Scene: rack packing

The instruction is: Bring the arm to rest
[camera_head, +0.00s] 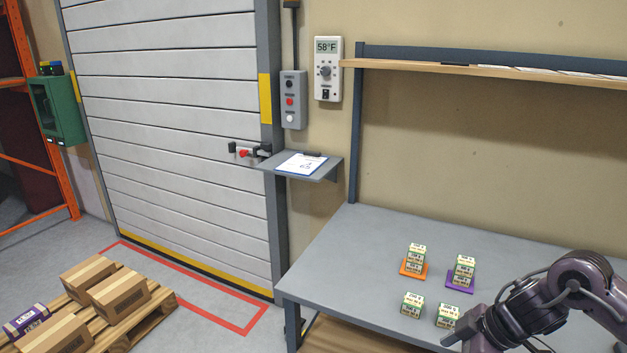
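My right arm (545,305) comes in from the right over the grey table (365,250), bent, with its hand low near the front edge. My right gripper (455,338) is at the arm's left end, beside and in front of a small cream-and-green box (449,315). Its fingers are too small and overlapped to tell whether they are open or shut. My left gripper is out of view. Another small box (412,304) stands to the left. Small boxes are stacked on an orange mat (404,271), and another stack (463,270) stands on a purple mat (455,288).
A wooden shelf (480,71) runs above the table at the back. A small wall ledge (325,171) with a clipboard (301,163) juts out left of it. The table's left part is clear. A pallet (125,328) with cartons stands on the floor at left.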

